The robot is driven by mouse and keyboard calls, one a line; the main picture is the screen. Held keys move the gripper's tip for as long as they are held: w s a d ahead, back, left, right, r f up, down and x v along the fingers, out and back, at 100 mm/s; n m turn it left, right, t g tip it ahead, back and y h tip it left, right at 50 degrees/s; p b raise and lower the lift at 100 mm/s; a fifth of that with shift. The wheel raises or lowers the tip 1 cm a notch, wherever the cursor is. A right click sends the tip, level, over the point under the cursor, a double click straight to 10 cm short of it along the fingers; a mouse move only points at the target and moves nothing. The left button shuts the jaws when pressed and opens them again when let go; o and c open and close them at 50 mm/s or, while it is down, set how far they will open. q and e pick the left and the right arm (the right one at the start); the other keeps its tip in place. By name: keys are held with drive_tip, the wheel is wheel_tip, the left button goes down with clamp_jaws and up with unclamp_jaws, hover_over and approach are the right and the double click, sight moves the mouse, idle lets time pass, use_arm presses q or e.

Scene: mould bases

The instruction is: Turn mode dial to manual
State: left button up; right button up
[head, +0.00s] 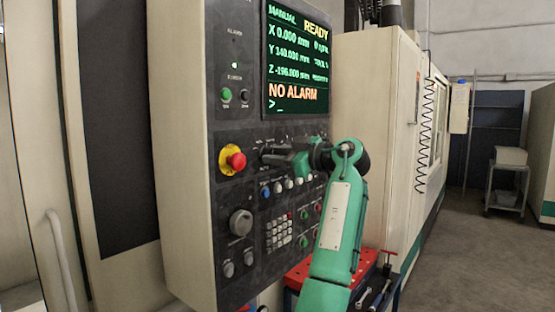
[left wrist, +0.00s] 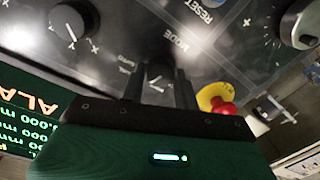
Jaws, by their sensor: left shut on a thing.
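The mode dial (left wrist: 158,73) is a dark knob on the control panel, beside the printed word MODE in the left wrist view. My left gripper (left wrist: 160,88) is shut on it, with one dark finger on each side. In the head view my left gripper (head: 268,154) reaches the panel just right of the red stop button, and hides most of the dial. The dial's pointer cannot be read clearly. The screen (head: 296,60) shows MANUAL at its top left, with READY and NO ALARM. My right gripper is not in view.
A red emergency button on a yellow ring (head: 232,160) sits close left of the gripper. Small coloured buttons (head: 289,184), a keypad (head: 279,232) and a large grey knob (head: 241,222) lie below. A red tool cart (head: 300,273) stands under the panel. Open floor lies at right.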

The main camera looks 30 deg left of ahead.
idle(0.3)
use_arm(q)
drive_tip(key=o, duration=0.7)
drive_tip(key=shift+o, duration=1.3)
